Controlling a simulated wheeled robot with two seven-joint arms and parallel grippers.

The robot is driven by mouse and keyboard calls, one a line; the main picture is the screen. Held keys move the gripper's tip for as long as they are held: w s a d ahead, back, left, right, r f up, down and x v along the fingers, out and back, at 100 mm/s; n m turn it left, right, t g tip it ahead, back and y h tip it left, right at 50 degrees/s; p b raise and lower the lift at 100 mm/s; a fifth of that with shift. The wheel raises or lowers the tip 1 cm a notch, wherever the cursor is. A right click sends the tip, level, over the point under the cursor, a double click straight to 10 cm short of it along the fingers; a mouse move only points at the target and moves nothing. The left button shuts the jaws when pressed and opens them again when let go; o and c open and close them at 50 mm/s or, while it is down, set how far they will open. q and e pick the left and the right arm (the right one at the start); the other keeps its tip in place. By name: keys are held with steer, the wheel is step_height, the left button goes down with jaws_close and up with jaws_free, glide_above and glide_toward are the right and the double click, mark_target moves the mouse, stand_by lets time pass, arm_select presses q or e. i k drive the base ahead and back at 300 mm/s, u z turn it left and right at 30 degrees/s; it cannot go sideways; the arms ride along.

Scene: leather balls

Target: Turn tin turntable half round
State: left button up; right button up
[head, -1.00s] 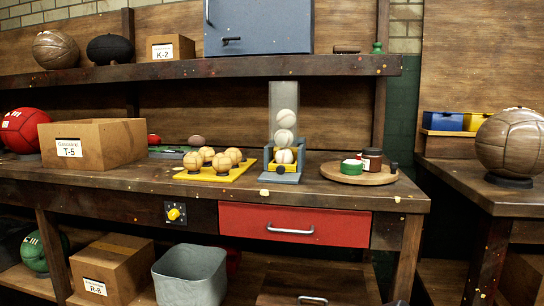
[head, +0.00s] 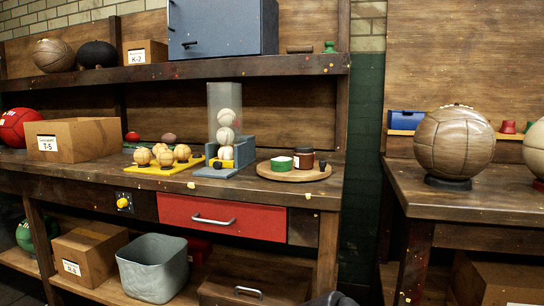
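The tin turntable (head: 291,177) is a round, flat wooden disc near the right end of the long workbench. On it stand a low green tin (head: 281,164) at the left, a brown jar (head: 303,160) with a white label towards the back, and a small dark knob (head: 322,166) at the right rim. Neither of my grippers shows in this view, so nothing of mine is seen touching the turntable.
A grey ball chute (head: 225,100) with white balls stands left of the turntable. A shelf (head: 180,69) runs above. A red drawer (head: 222,217) is below. A second bench (head: 470,200) with a large brown ball (head: 454,145) stands right, across a gap.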

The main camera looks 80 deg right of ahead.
mark_target(321, 170)
steer(key=k, duration=0.35)
steer(key=z, duration=1.25)
